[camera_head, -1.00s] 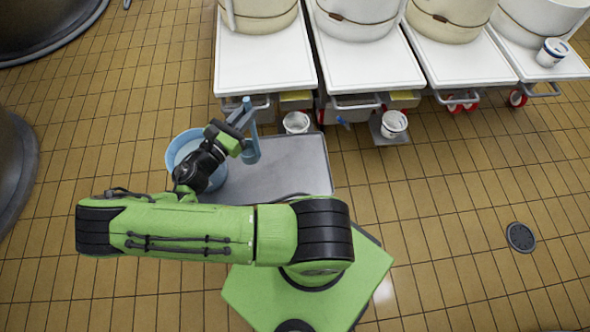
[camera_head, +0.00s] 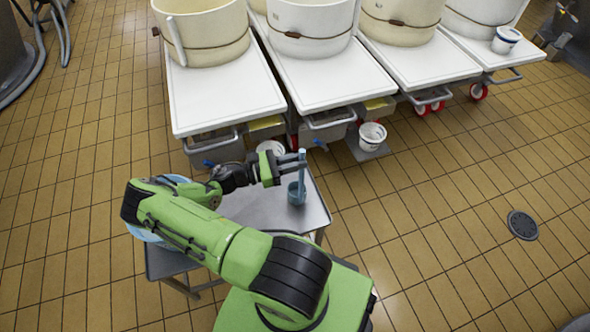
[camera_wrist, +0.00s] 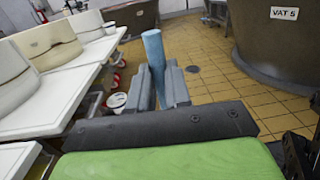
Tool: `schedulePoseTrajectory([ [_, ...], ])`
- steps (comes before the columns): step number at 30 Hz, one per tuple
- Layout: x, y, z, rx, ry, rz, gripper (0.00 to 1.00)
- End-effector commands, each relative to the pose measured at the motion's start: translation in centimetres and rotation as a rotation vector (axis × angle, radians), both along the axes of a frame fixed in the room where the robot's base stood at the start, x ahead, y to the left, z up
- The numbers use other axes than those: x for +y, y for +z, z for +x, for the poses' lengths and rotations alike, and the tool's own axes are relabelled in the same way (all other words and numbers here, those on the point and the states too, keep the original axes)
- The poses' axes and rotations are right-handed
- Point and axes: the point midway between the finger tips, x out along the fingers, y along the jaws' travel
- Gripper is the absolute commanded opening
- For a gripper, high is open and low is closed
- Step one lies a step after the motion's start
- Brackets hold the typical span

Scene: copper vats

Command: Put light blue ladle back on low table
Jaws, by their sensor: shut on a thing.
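The light blue ladle (camera_head: 297,190) is held upright by its handle, with its cup hanging down. My gripper (camera_head: 297,163) is shut on the handle. In the wrist view the handle (camera_wrist: 153,52) stands up between the two grey fingers (camera_wrist: 158,88); the cup is hidden there. In the head view the cup appears over the right part of the low grey table (camera_head: 260,207). I cannot tell whether the cup touches the tabletop. My arm covers part of the table.
A light blue bucket (camera_head: 148,236) is at the table's left, mostly behind my arm. White tables (camera_head: 225,92) with large cream tubs (camera_head: 205,35) stand beyond. A white bucket (camera_head: 371,136) sits low behind the table. The tiled floor to the right is clear, apart from a drain (camera_head: 522,225).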

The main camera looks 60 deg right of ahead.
Motion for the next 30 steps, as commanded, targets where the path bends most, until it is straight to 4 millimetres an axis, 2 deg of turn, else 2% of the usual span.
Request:
schedulePoseTrajectory([
  [1,0.0,-1.3,0.0,0.001,0.000,0.000,0.00],
  [2,0.0,-1.6,-0.1,0.001,0.000,-0.001,0.00],
  [12,0.0,-1.9,0.0,-0.001,0.001,-0.001,0.00],
  [13,0.0,-1.9,0.0,-0.001,0.001,0.001,0.21],
  [18,0.0,-1.8,0.0,0.000,0.001,0.000,0.43],
  [27,0.0,-1.3,0.0,-0.001,0.001,0.001,0.43],
  [30,1.0,-1.4,1.3,-0.001,0.007,0.001,0.43],
])
